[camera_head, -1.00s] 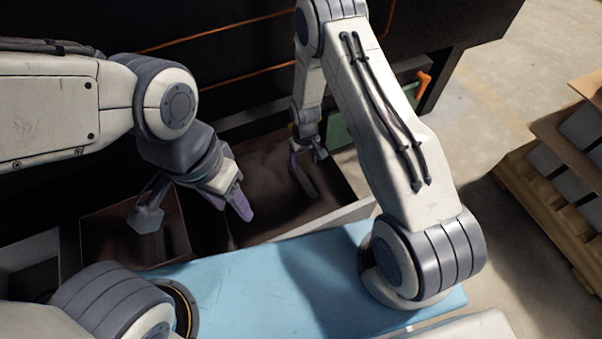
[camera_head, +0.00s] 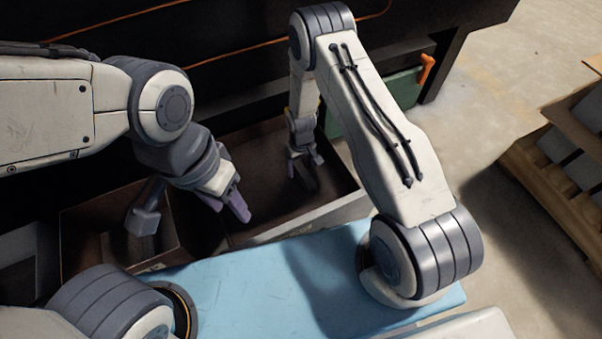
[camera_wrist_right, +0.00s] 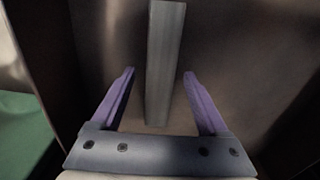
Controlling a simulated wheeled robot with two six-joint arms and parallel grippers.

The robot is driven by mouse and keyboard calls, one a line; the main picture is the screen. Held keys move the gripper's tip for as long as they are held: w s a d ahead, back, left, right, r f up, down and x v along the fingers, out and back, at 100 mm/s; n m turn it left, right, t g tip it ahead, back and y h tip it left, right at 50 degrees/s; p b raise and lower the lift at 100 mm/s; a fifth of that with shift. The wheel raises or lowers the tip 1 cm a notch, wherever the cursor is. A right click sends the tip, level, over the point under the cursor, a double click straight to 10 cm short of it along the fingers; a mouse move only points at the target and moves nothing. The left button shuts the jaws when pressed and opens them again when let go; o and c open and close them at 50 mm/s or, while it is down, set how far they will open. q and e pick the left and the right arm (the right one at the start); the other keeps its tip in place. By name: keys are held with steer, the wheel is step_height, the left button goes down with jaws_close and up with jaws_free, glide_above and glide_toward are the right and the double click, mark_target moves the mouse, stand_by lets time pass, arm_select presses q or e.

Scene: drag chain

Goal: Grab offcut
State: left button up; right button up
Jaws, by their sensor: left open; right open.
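The offcut, a straight grey metal bar (camera_wrist_right: 164,62), lies on the brown floor of the bin. It runs up from between the two purple fingers of my right gripper (camera_wrist_right: 159,92) in the right wrist view. The fingers are open, one on each side of the bar, with a gap on both sides. In the head view my right gripper (camera_head: 304,163) is down inside the bin's right compartment, over the dark bar (camera_head: 303,181). My left gripper (camera_head: 236,204) is open and empty over the front edge of the bin. Its farther finger is partly hidden.
The dark bin (camera_head: 325,212) has a divided smaller compartment on its left. A blue surface (camera_head: 262,275) lies in front. A black machine (camera_head: 240,50) stands behind, with a green panel (camera_head: 370,103). A loaded wooden pallet (camera_head: 555,195) stands at the right, with open floor between.

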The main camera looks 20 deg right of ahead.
steer(key=shift+r, duration=0.1)
jaws_close()
